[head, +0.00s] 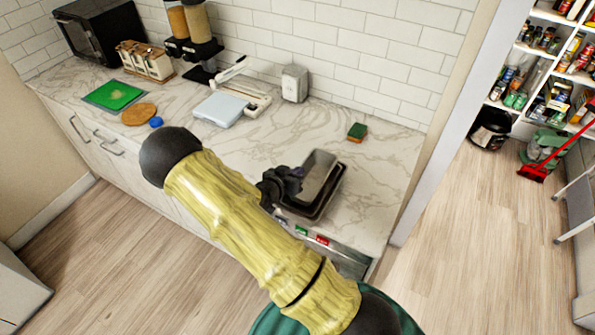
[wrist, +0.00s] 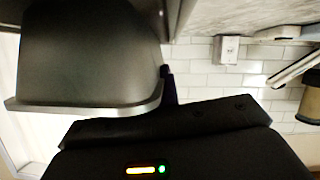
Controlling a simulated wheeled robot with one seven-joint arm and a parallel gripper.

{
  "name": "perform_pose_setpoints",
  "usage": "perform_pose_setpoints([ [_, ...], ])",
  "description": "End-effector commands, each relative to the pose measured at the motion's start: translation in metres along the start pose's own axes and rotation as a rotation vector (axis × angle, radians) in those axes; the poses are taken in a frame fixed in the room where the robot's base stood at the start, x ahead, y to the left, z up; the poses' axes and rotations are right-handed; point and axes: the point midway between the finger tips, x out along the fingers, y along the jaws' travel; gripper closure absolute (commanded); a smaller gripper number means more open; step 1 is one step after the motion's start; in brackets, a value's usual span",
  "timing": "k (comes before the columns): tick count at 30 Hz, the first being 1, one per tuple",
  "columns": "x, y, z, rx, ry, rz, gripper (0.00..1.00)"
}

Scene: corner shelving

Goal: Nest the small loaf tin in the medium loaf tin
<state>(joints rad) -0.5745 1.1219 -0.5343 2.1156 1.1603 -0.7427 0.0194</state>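The small loaf tin (head: 319,168) is grey and sits at the right part of the counter in the head view. It also fills the upper left of the wrist view (wrist: 85,50), its rim close to my gripper. A darker tin (head: 336,190), apparently the medium loaf tin, lies beneath it, mostly covered. My gripper (head: 294,180) is at the left side of the small tin and appears shut on its rim. One dark purple finger shows beside the rim in the wrist view (wrist: 169,85); the other is hidden. I cannot tell whether the small tin touches the darker one.
A green-and-orange sponge (head: 357,132) lies behind the tins. The counter's front edge is close to the tins. Bare marble (head: 385,165) lies to their right.

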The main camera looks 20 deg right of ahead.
Motion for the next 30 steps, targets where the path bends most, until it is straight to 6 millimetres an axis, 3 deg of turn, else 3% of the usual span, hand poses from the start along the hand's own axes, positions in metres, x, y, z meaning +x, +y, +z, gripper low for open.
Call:
perform_pose_setpoints([
  [11,0.010,-0.002,0.019,0.002,0.001,0.006,1.00],
  [23,0.011,-0.002,0.020,0.002,0.001,0.005,1.00],
  [27,0.011,-0.002,0.020,0.002,0.000,0.005,0.74],
  [30,0.011,-0.002,0.021,0.002,0.000,0.005,0.72],
])
